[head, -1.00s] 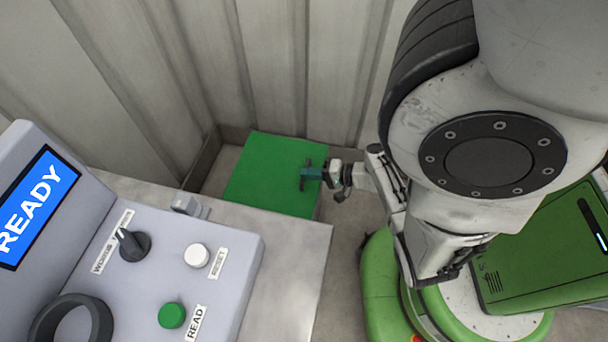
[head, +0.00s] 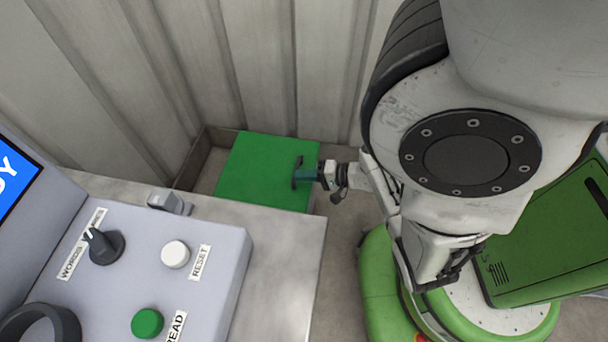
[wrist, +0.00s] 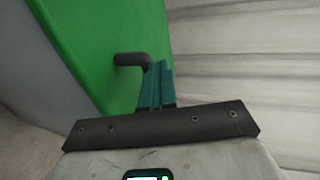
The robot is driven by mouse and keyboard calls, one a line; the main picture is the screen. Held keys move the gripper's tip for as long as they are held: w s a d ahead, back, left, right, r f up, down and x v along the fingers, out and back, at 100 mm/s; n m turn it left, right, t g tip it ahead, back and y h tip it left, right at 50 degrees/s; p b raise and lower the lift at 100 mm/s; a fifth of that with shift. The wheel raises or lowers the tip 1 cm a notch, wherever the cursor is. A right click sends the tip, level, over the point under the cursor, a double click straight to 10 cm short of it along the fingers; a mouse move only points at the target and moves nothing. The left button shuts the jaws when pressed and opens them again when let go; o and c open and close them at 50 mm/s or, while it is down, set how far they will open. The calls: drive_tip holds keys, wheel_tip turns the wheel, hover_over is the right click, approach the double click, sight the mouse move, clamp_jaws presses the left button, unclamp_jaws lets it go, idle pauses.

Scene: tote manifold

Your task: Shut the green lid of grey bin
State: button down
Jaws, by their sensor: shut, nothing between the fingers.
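The green lid (head: 258,168) lies over the grey bin, looking flat, in the corner by the wall in the head view. My gripper (head: 297,173) is shut and empty at the right part of the lid.
A grey control console (head: 150,260) with a knob, buttons and a blue screen stands at left on a pale worktop (head: 285,260), near the bin. Ribbed walls (head: 270,60) close in behind the bin. A strip of floor (head: 338,240) shows between the worktop and my base.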

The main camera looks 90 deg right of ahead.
drive_tip(key=v, duration=1.1)
drive_tip(key=shift+w, duration=0.1)
